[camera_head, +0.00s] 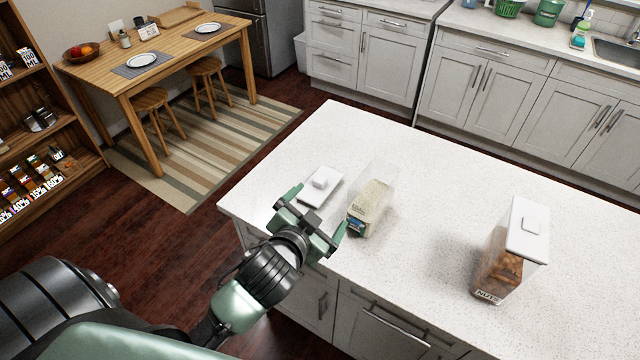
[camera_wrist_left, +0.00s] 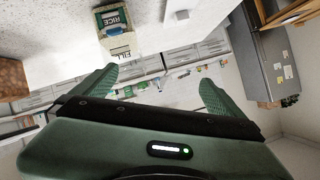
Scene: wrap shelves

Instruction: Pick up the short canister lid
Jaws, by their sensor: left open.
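The short canister lid (camera_head: 320,187), a white square lid with a raised knob, lies flat on the counter near its left corner. It also shows at the top edge of the wrist view (camera_wrist_left: 182,13), partly cut off. The short canister (camera_head: 372,203), clear with pale contents and a rice label, stands without a lid to the right of it; it also shows in the wrist view (camera_wrist_left: 115,32). My left gripper (camera_head: 315,214) is open and empty at the counter's near edge, just in front of the lid and apart from it. My right gripper is not in view.
A tall nuts canister (camera_head: 512,250) with its white lid on stands at the right of the white counter (camera_head: 440,190). The counter between the canisters is clear. A wooden dining table (camera_head: 165,62) and stools stand behind at the left.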

